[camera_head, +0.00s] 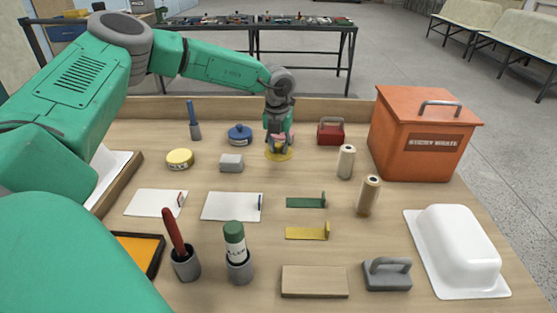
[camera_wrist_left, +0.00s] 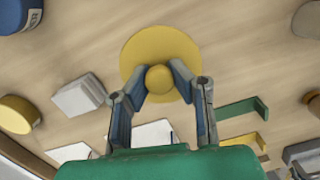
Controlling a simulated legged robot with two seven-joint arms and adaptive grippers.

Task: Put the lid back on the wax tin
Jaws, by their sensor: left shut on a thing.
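The yellow lid (camera_head: 278,156) is a flat disc with a round knob, at the back middle of the table. It also shows in the left wrist view (camera_wrist_left: 160,35), knob towards the camera. My left gripper (camera_head: 279,146) points down over it, and in the left wrist view its fingers (camera_wrist_left: 161,82) are shut on the knob. I cannot tell whether the lid touches the table. The wax tin (camera_head: 180,159) is a short, round yellow tin standing to the left of the lid; it shows at the left edge of the left wrist view (camera_wrist_left: 17,114). My right gripper is not in view.
A grey block (camera_head: 231,163) and a blue tin (camera_head: 240,134) stand between lid and wax tin. A red box (camera_head: 331,131) is right of the lid. An orange bin (camera_head: 422,135) stands at the back right. White cards (camera_head: 231,207) lie in front.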

